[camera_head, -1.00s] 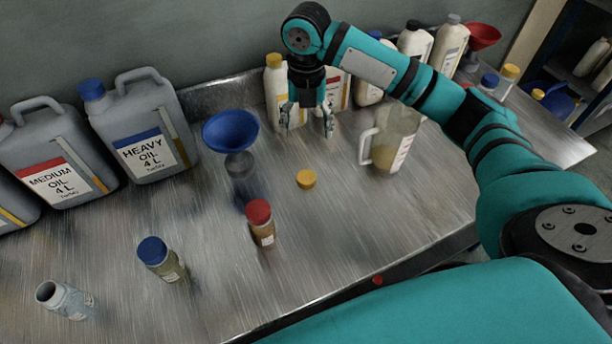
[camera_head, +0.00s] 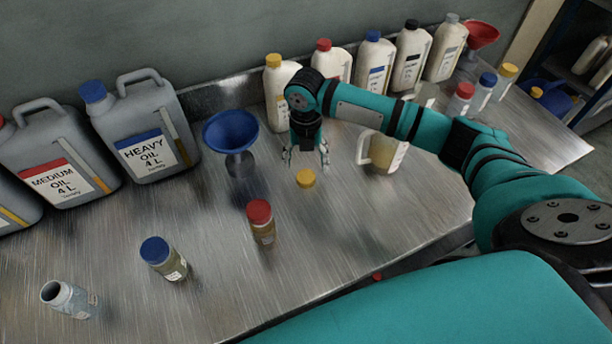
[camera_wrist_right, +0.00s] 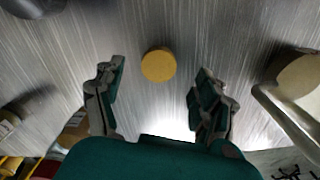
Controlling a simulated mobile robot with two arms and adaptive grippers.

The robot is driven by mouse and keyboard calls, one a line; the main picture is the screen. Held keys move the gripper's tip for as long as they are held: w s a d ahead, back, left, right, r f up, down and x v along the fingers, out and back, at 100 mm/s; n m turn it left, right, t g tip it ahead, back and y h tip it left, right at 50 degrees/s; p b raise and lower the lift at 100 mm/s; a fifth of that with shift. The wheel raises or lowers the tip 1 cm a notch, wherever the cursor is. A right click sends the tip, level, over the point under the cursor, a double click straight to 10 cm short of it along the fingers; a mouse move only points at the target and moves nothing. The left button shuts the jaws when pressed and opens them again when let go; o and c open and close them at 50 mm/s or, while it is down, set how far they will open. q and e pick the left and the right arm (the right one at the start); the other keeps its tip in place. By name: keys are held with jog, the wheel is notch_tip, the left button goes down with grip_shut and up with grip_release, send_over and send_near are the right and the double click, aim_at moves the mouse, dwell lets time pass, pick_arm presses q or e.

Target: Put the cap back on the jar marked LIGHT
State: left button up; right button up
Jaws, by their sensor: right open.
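A yellow cap (camera_head: 305,179) lies alone on the metal table; it also shows in the right wrist view (camera_wrist_right: 158,65), ahead of and between the fingertips. My right gripper (camera_head: 306,157) is open and empty, pointing down above the table just behind the cap, not touching it. Its two spread fingers also show in the right wrist view (camera_wrist_right: 156,85). An uncapped jar (camera_head: 72,300) stands at the front left of the table, its mouth open; its label cannot be read. My left gripper is not in view.
A blue-capped jar (camera_head: 163,259) and a red-capped jar (camera_head: 261,222) stand in front. A blue funnel (camera_head: 231,131) stands left of my gripper, a clear pitcher (camera_head: 383,154) right. Canisters (camera_head: 147,130) and bottles (camera_head: 279,88) line the back. Bare table lies between the jars.

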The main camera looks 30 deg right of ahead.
aim_at(306, 174)
jog(key=shift+f+p, duration=0.6)
jog(key=shift+f, duration=2.05)
jog(key=c, duration=0.8)
